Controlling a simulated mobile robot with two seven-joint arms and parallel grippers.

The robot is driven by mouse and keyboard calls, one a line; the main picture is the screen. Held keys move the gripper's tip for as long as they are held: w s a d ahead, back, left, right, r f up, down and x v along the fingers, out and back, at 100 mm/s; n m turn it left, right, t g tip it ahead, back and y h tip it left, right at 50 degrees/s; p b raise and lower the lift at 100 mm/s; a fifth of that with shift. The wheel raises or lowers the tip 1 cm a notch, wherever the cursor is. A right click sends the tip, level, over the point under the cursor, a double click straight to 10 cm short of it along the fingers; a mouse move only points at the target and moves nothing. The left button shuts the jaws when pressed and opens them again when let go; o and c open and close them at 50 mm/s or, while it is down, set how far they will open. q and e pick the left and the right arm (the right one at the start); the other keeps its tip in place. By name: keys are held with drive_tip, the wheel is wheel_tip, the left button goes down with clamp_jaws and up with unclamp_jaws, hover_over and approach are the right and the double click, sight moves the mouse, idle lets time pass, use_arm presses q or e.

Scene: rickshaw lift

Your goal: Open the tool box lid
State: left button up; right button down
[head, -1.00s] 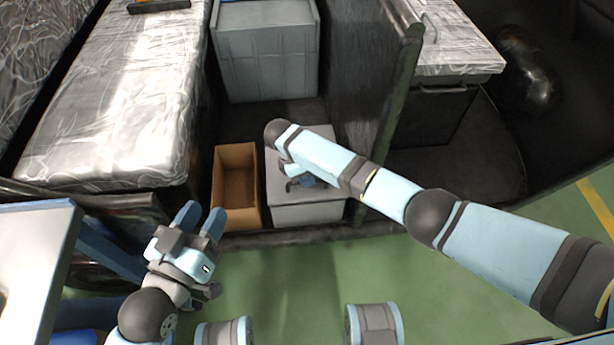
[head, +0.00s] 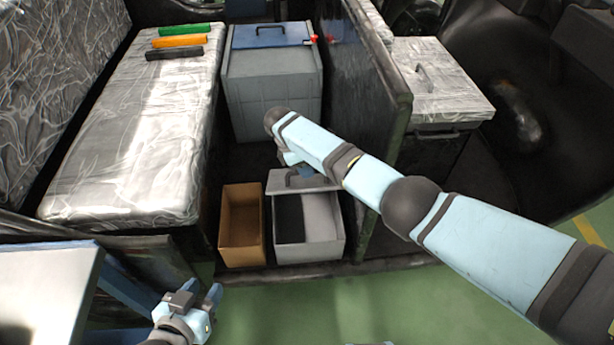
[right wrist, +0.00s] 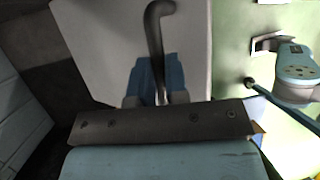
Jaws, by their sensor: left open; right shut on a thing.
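The grey tool box (head: 309,254) stands on the dark floor of the rickshaw, and its inside shows from above. Its lid (head: 325,184) is raised and tilted at the box's back edge. My right gripper (head: 302,173) is at the lid, partly hidden by my own arm. In the right wrist view, its blue fingers (right wrist: 156,85) are shut on the dark lid handle (right wrist: 158,32), with the pale lid behind. My left gripper (head: 200,298) is open and empty at the lower left, apart from the tool box.
An open cardboard box (head: 241,254) stands close to the tool box's left. A large grey bin (head: 273,95) with a blue lid is behind. A dark partition (head: 370,100) rises at the right. A wrapped seat (head: 130,140) holds several coloured bars at the left.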

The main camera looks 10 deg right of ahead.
drive_tip(key=shift+w+d+f, duration=0.1)
drive_tip(key=shift+d+f, duration=0.15)
drive_tip(key=shift+f, duration=0.05)
drive_tip(key=c, duration=1.3)
unclamp_jaws()
drive_tip(key=shift+f, duration=0.1)
drive_tip(key=shift+o, duration=0.9)
drive_tip(key=shift+w+a+f, duration=0.1)
drive_tip(key=shift+w+f, duration=0.15)
drive_tip(key=shift+w, duration=0.05)
drive_tip(key=shift+s+r, duration=0.15)
drive_tip(key=shift+r, duration=0.15)
drive_tip(key=shift+a, duration=0.1)
drive_tip(key=p+v, duration=0.2)
drive_tip(key=v, duration=1.1)
drive_tip(key=shift+r, duration=0.3)
